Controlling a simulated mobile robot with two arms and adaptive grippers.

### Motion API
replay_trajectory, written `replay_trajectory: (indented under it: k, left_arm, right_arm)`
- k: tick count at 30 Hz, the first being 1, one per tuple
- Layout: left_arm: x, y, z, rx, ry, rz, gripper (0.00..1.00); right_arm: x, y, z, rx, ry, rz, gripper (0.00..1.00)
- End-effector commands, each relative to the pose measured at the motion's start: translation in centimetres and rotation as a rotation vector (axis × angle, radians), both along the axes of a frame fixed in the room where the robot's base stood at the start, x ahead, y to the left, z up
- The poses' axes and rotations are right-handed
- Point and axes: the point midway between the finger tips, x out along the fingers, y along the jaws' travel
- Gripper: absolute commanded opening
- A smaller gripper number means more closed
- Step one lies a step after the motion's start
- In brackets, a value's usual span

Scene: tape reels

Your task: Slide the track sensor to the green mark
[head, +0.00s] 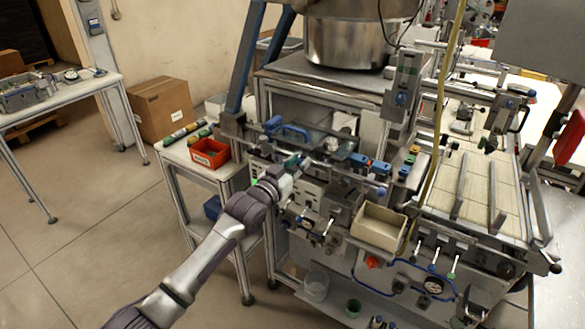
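My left arm reaches up from the bottom left to the front of the machine. Its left gripper (299,164) is at the front rail, beside a small green-teal patch (292,160). The fingers are too small and overlapped to show whether they are open or shut. Small blue blocks (361,161) sit on the rail to the right of the gripper. I cannot tell which part is the track sensor, and it may be hidden by the gripper. I cannot tell whether the green-teal patch is the green mark. My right gripper is not in view.
A red bin (209,153) stands on a side table left of the machine. A beige tray (378,227) is at the machine's front, right of my arm. A large metal bowl (345,42) stands above. A cardboard box (161,108) is behind left. The floor at left is clear.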

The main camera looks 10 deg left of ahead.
Motion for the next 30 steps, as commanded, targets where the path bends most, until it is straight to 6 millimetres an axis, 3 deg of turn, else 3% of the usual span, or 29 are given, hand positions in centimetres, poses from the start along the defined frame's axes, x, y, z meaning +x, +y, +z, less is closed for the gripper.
replay_trajectory:
  k: [5,12,18,30]
  left_arm:
    - [-2.0,0.8,-0.2,0.0,0.001,0.0,0.27]
    - [-6.9,2.6,-0.2,0.002,0.003,0.0,0.27]
    - [-10.0,3.7,-0.2,0.001,0.004,0.001,0.27]
    - [-11.1,4.1,-0.1,0.001,0.002,0.001,0.27]
  right_arm:
    - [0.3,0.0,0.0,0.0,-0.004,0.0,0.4]
    - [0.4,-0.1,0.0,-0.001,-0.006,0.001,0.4]
    - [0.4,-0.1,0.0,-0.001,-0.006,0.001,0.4]
    - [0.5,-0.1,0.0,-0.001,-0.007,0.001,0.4]
